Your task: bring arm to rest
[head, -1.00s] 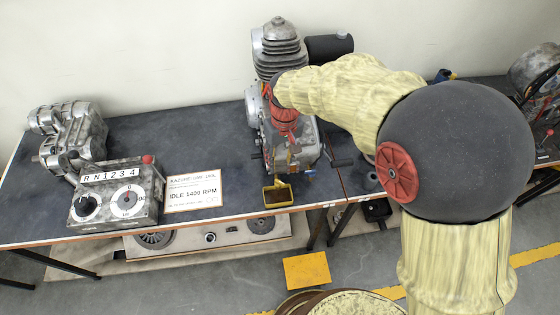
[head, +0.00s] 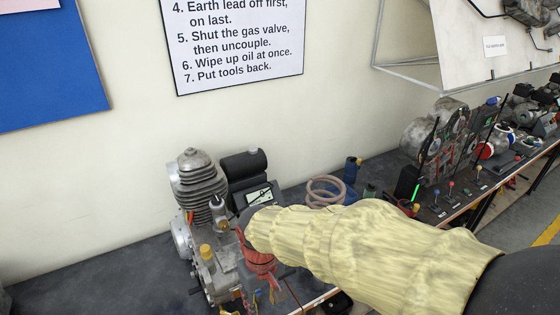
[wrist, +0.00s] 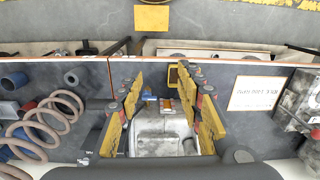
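My arm, pale yellow with dark joints, reaches in from the lower right of the head view to the engine (head: 198,190) on the bench. My gripper (head: 253,298) hangs at its end beside the engine, partly cut off by the bottom edge. In the wrist view my gripper (wrist: 161,88) shows two yellow fingers spread wide apart, with nothing held between them. The grey metal engine casing (wrist: 160,130) lies beyond and between the fingers. I cannot tell whether a finger touches it.
The dark bench (head: 100,280) carries the engine. A coiled hose (head: 325,190) and small bottles stand behind my arm. A panel with levers (head: 450,150) is further right. In the wrist view a coil spring (wrist: 45,122) lies left and a white card (wrist: 252,94) right.

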